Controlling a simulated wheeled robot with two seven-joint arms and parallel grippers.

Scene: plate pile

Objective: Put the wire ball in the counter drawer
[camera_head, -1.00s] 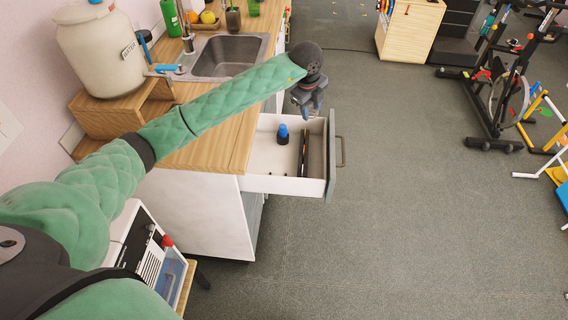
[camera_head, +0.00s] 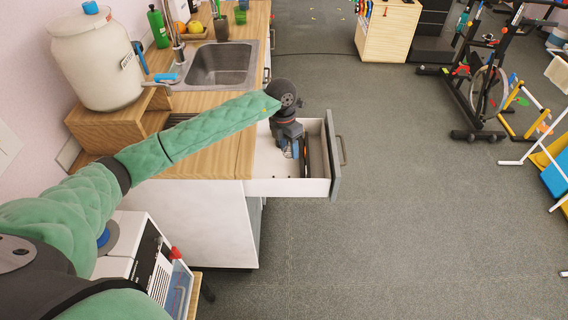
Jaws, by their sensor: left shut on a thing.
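The counter drawer (camera_head: 290,188) stands pulled open at the counter's end, with a white body and a grey front. My left gripper (camera_head: 294,150) points down into the drawer's opening, over its left and middle part. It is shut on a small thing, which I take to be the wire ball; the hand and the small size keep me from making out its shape. A blue patch shows by the fingertips, and I cannot tell whether it belongs to the blue-topped item in the drawer. My right gripper is out of view.
A dark divider or long item (camera_head: 310,158) lies along the drawer's right part. The wooden counter (camera_head: 215,150) holds a sink (camera_head: 222,62), a large white jar (camera_head: 97,55) and a green bottle (camera_head: 158,27). The grey floor (camera_head: 420,220) right of the drawer is clear.

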